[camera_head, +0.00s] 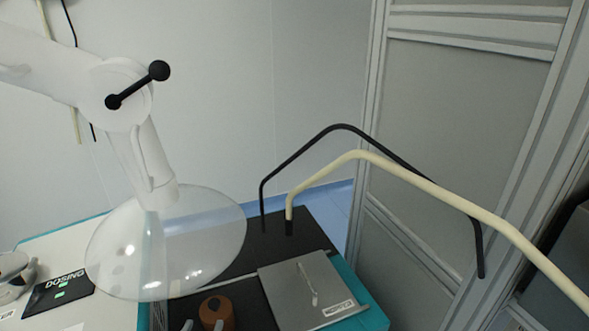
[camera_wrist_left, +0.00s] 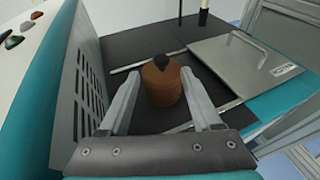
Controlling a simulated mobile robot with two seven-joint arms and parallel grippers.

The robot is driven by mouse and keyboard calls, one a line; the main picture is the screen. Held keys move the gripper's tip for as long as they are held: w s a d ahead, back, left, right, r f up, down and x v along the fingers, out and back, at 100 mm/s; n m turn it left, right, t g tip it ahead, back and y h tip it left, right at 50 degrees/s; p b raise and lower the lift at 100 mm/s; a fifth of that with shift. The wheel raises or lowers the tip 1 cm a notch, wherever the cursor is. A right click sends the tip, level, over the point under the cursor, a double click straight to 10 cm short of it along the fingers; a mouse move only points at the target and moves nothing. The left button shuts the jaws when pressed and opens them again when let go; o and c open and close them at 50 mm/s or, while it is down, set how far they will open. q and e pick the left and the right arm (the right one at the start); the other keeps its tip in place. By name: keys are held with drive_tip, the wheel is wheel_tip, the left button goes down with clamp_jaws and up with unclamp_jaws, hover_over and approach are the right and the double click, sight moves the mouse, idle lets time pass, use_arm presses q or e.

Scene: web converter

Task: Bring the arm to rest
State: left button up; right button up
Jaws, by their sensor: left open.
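My left gripper (camera_wrist_left: 164,74) is open in the left wrist view. Its two grey fingers stand apart, one on each side of a brown ribbed cylinder (camera_wrist_left: 163,88) with a black knob on top. I see a gap between the fingers and the cylinder, and nothing is held. In the head view the brown cylinder (camera_head: 213,303) is at the bottom edge, partly cut off. What look like the left fingertips (camera_head: 203,325) just show beside it; the rest of that gripper is out of frame. My right gripper is in neither view.
A metal lid (camera_head: 308,289) with a handle lies right of the cylinder. Black and cream bent tubes (camera_head: 350,157) rise behind it. A white jointed arm with a clear dish (camera_head: 165,245) hangs at left. A vented teal housing (camera_wrist_left: 85,90) stands close left of the gripper.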

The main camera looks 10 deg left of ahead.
use_arm(q)
drive_tip(key=s+d+n+g+h, duration=0.1)
drive_tip(key=s+d+n+g, duration=0.3)
drive_tip(key=n, duration=0.7)
drive_tip(key=s+d+r+n+g+h, duration=0.1)
drive_tip(key=s+d+n+g, duration=0.15)
drive_tip(key=s+n, duration=0.6)
drive_tip(key=s+d+n+g+h, duration=0.15)
drive_tip(key=s+n+g, duration=0.3)
drive_tip(key=n, duration=0.85)
wheel_tip(320, 180, down, 22)
drive_tip(key=f+g+b, duration=0.1)
drive_tip(key=s+a+f+m+g+b, duration=0.1)
drive_tip(key=s+a+f, duration=0.1)
drive_tip(key=s+f, duration=1.3)
drive_tip(key=shift+s+y, duration=0.35)
drive_tip(key=shift+y, duration=0.1)
